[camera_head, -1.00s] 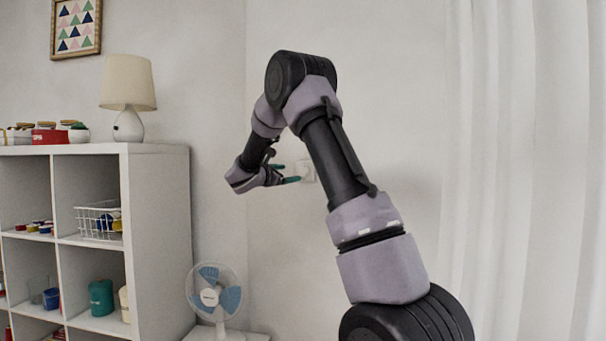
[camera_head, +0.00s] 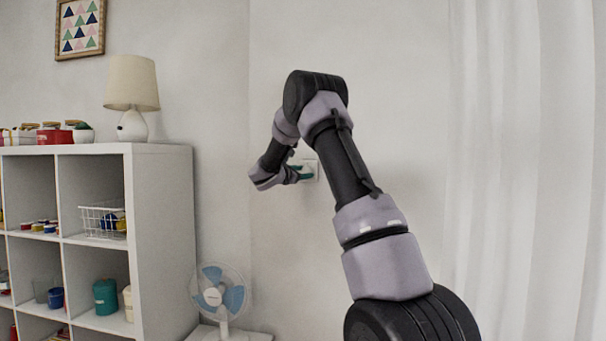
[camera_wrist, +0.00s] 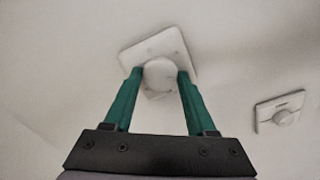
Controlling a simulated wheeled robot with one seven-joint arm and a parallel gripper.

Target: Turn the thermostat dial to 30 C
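The thermostat is a white square wall plate (camera_wrist: 176,43) with a round white dial (camera_wrist: 160,74), near the top middle of the wrist view. The plate (camera_head: 312,164) also shows on the wall in the head view, partly behind my gripper (camera_head: 302,172). In the wrist view the two teal fingers of my gripper (camera_wrist: 159,78) stand apart, one on each side of the dial. I cannot tell whether they touch it. The dial's scale and setting are not readable. A second white plate with a round knob (camera_wrist: 284,117) is on the wall to the right in the wrist view.
A white shelf unit (camera_head: 165,215) with a lamp (camera_head: 132,85) on it stands at the left. A small fan (camera_head: 221,292) stands on a low white surface below my gripper. White curtains (camera_head: 520,170) hang at the right.

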